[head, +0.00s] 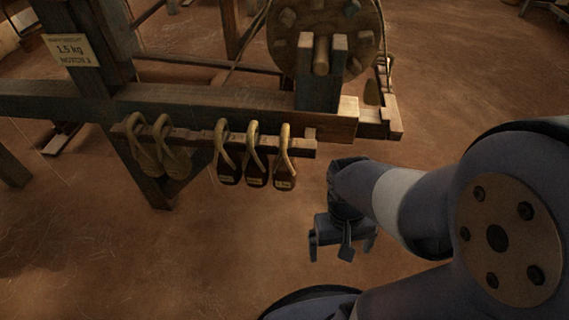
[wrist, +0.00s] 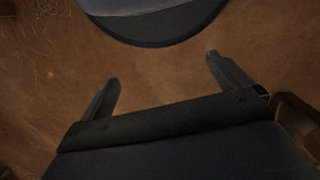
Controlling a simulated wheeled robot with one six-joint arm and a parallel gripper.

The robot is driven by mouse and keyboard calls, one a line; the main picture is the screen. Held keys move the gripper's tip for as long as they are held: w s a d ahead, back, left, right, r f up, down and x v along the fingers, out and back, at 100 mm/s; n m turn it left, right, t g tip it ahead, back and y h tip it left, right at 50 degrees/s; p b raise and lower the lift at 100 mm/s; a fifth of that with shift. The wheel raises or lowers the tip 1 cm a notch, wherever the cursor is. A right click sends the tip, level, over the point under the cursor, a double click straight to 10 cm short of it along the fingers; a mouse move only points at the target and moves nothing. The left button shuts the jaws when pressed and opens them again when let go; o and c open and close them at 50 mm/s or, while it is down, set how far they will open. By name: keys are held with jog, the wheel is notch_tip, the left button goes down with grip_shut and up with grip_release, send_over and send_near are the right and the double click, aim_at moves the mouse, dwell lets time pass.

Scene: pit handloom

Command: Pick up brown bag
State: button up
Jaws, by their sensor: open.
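Three dark brown bags with pale labels and tan loops hang in a row on a wooden peg rail: a left one (head: 228,170), a middle one (head: 256,173) and a right one (head: 285,174). Which of them is the task's brown bag, I cannot tell. My gripper (head: 342,248) is open and empty, pointing down to the right of and nearer than the bags, apart from them. In the wrist view my gripper (wrist: 162,70) shows its two fingers spread over bare floor, with no bag between them.
Two olive-tan bags (head: 145,157) (head: 177,160) hang left on the same rail (head: 305,143). The loom beam (head: 220,108) runs above and behind it. A pegged wheel (head: 325,35) stands behind. A sign (head: 72,50) reads 1.5 kg, notch 3. The floor (head: 180,260) in front is clear.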

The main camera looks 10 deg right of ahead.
aim_at(286, 129)
jog(key=w+a+r+m+t+p, duration=0.1)
jog(key=w+r, duration=0.3)
jog(key=w, duration=0.5)
jog(key=w+a+r+m+t+p, duration=0.1)
jog(key=w+a+r+t+p, duration=0.2)
jog(key=w, duration=0.6)
jog(key=w+a+r+m+t+y+p, duration=0.1)
jog(key=w+a+r+t+p, duration=0.1)
jog(key=w+r, duration=0.5)
jog(key=shift+w+a+p, duration=0.2)
jog(key=shift+w, duration=0.4)
jog(key=shift+w+a+p, duration=0.15)
jog(key=shift+w+a, duration=0.05)
jog(key=shift+w, duration=0.4)
jog(key=c, duration=1.2)
jog(key=shift+m+t, duration=0.3)
jog(key=x, duration=0.2)
jog(key=b+x, duration=0.1)
jog(key=x, duration=0.2)
jog(key=shift+w+a, duration=0.2)
jog(key=shift+w, duration=0.25)
jog(key=shift+c, duration=1)
jog(key=shift+b+x, duration=0.9)
jog(key=shift+x, duration=1.9)
